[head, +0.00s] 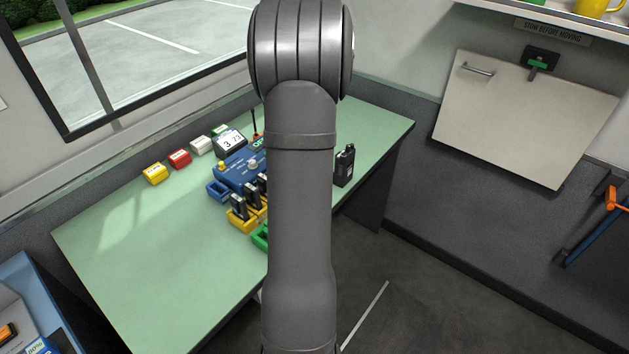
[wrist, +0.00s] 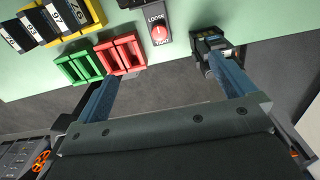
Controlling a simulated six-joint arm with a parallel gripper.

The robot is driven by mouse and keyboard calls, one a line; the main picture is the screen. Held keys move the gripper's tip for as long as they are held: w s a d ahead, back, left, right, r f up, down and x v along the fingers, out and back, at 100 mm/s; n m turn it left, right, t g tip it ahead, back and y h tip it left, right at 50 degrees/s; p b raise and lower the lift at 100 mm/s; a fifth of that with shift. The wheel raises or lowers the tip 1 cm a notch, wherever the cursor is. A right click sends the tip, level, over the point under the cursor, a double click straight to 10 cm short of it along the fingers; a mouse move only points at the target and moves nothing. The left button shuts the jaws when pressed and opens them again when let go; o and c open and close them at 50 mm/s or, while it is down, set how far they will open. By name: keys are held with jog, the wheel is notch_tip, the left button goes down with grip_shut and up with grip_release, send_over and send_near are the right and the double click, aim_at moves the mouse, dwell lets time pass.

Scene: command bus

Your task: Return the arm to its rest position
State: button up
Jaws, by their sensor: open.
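My arm (head: 300,190) stands upright across the middle of the head view and hides part of the desk. My gripper is hidden in that view. In the wrist view my gripper (wrist: 165,72) is open, its two blue fingers wide apart with nothing between them. The left fingertip shows close to a red tray (wrist: 122,54). The right fingertip overlaps a dark device (wrist: 208,42) at the desk edge; I cannot tell whether they touch.
The green desk (head: 130,270) holds a blue unit (head: 240,172), a yellow rack (head: 245,222) with black radios, and a standing black radio (head: 345,166). A green tray (wrist: 80,66) and a red-knobbed switch (wrist: 159,32) lie near the fingers. The desk's left part is clear.

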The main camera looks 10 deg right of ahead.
notch_tip(320, 180, up, 5)
dwell(0.3)
